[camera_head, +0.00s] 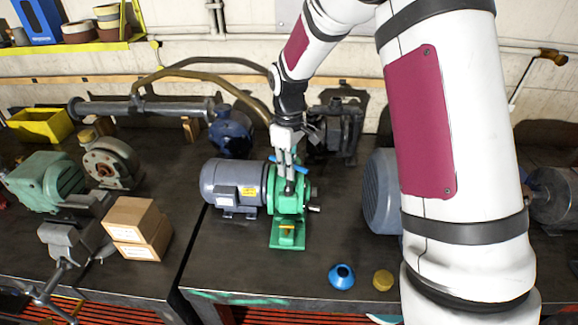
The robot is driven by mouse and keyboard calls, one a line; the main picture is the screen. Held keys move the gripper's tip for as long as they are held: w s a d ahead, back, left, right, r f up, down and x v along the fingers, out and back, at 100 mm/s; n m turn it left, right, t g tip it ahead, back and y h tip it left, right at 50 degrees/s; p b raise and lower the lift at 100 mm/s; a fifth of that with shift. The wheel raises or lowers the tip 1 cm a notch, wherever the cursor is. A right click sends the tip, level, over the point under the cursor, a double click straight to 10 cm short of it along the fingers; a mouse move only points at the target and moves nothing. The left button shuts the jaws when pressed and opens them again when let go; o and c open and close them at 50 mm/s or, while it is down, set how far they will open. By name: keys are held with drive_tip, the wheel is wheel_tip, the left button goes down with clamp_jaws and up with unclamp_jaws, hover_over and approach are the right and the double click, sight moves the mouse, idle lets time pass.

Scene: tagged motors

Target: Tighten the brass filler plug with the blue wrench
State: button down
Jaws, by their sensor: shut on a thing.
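My gripper (289,187) points down over the green gearbox (289,205), which is joined to a grey motor (232,184). It is shut on the blue wrench (302,170), whose blue ends show on both sides of the fingers, close above the gearbox top. The fingers hide the middle of the wrench and the spot under it. I cannot make out a brass filler plug on the gearbox top, nor whether the wrench touches one. A brass-coloured round piece (383,280) lies near the bench's front edge; I cannot tell what it is.
A blue funnel-like piece (342,276) stands left of the brass-coloured piece. Cardboard boxes (137,228) and a vise (70,243) are on the left bench. A dark pump (337,130) stands behind the gearbox. My arm hides part of a grey motor (380,192) at right.

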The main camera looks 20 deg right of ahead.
drive_tip(key=shift+r, duration=0.8)
drive_tip(key=shift+r, duration=2.55)
